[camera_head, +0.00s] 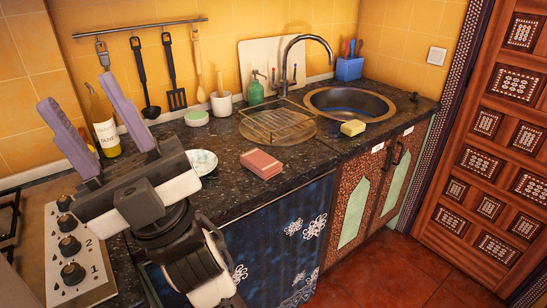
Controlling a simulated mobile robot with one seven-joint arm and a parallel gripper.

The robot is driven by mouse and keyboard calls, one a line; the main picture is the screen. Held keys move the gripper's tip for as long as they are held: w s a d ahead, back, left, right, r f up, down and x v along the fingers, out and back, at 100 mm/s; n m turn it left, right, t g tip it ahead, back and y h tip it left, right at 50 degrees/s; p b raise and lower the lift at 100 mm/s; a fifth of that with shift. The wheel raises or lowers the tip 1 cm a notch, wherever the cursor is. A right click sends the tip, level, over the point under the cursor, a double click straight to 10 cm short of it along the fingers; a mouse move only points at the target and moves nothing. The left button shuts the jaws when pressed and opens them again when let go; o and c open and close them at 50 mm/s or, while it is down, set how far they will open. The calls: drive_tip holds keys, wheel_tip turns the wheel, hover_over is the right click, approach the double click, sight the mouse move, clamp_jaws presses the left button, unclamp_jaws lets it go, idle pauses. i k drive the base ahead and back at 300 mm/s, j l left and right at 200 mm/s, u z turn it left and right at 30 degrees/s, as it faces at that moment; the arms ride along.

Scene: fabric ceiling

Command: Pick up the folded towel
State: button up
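A small pink folded towel (262,163) lies on the dark speckled countertop (235,200), near its front edge and left of the sink. My gripper (85,120) is at the left of the picture, with its two purple fingers pointing up and spread apart. It is open, and nothing shows between the fingers except a view of the counter and wall behind. The towel is to the right of my gripper and apart from it.
A white-green saucer (203,161) sits left of the towel, partly behind my gripper. A wire drying rack (277,122), a yellow sponge (353,128) and the sink (348,104) are right of it. An oil bottle (104,125) stands behind my gripper. A stove panel (75,250) is at lower left.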

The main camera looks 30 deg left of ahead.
sight(264, 165)
drive_tip(key=i+l, duration=0.7)
drive_tip(key=i, duration=0.15)
drive_tip(key=i+l+u, duration=0.35)
drive_tip(key=i+l, duration=0.3)
drive_tip(key=u, duration=1.25)
drive_tip(key=i+u, duration=0.1)
drive_tip(key=i, duration=0.35)
